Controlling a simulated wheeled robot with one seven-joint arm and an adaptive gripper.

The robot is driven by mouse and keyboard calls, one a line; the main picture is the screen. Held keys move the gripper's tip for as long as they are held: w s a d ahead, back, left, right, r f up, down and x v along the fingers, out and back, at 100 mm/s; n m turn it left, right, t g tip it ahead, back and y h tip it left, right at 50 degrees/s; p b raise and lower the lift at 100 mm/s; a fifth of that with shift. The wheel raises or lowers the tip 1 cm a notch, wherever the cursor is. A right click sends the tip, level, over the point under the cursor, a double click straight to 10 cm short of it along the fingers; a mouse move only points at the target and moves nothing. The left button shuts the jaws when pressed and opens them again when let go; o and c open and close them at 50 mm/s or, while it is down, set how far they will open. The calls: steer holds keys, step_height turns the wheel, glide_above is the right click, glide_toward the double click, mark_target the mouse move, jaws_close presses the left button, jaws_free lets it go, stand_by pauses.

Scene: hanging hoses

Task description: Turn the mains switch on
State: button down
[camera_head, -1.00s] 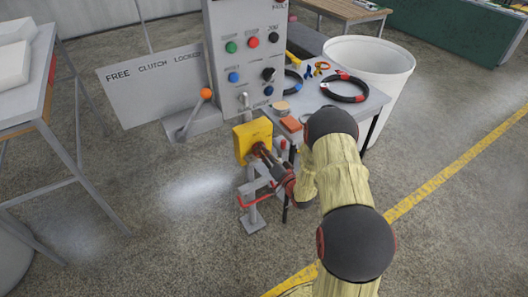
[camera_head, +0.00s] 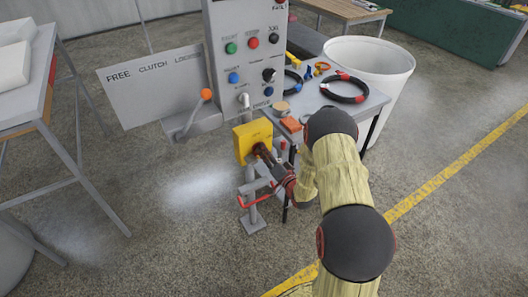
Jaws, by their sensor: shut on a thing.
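The mains switch is a yellow box (camera_head: 248,136) on a grey post below the control panel. My gripper (camera_head: 263,151) is at the front face of the yellow box, reaching in from the lower right. Its fingers are shut on the switch's handle, which they mostly hide. The handle's exact angle cannot be made out. Small lettering shows on the upper part of the box's face but is too small to read.
A grey control panel (camera_head: 249,50) with coloured buttons stands above the box. A clutch lever with an orange knob (camera_head: 206,94) is to its left. A table (camera_head: 372,104) with hoses is behind right, by a white bin (camera_head: 385,60). A red hooked bar (camera_head: 243,202) is below.

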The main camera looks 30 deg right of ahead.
steer(key=shift+d+f+m+p, duration=0.15)
steer(key=shift+m+p, duration=0.45)
steer(key=shift+m, duration=1.4)
steer(key=shift+f+m+p, duration=0.25)
steer(key=shift+m+p, duration=0.3)
steer(key=shift+m, duration=1.45)
steer(key=c, duration=1.9)
jaws_free()
steer(key=shift+s, duration=0.1)
steer(key=s, duration=1.1)
steer(key=shift+s+d, duration=0.25)
steer(key=shift+s, duration=0.15)
